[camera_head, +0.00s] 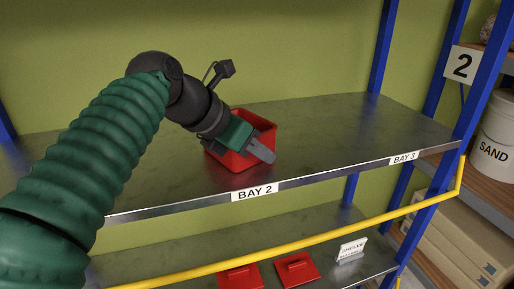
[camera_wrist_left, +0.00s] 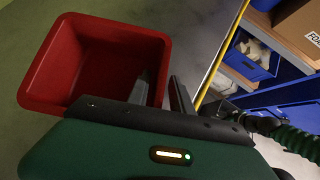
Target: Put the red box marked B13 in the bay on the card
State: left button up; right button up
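The red box (camera_head: 262,131) is an open bin at BAY 2 (camera_head: 254,191) on the upper metal shelf (camera_head: 330,125); no B13 mark is readable. My left gripper (camera_head: 262,150) is at its right-front side. In the left wrist view the gripper's fingers (camera_wrist_left: 166,92) are close together, one on each side of the wall of the red box (camera_wrist_left: 110,30), and seem closed on it. I cannot tell whether the box touches the shelf. The card (camera_head: 351,250) stands on the lower shelf; it reads "SHELVE", and its smaller line is unreadable.
BAY 3 (camera_head: 404,158) is clear, right of the box. A yellow rail (camera_head: 330,235) runs in front of the lower shelf. Two red flat pieces (camera_head: 297,269) lie there. Blue posts (camera_head: 383,45) and a SAND tub (camera_head: 495,140) stand at right.

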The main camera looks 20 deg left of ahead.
pick_arm(q)
jog(key=shift+r, duration=0.25)
jog(key=v, duration=1.1)
jog(key=shift+a+r, duration=0.2)
jog(key=shift+r, duration=0.05)
jog(key=shift+d, duration=0.1)
jog(key=shift+s, duration=0.15)
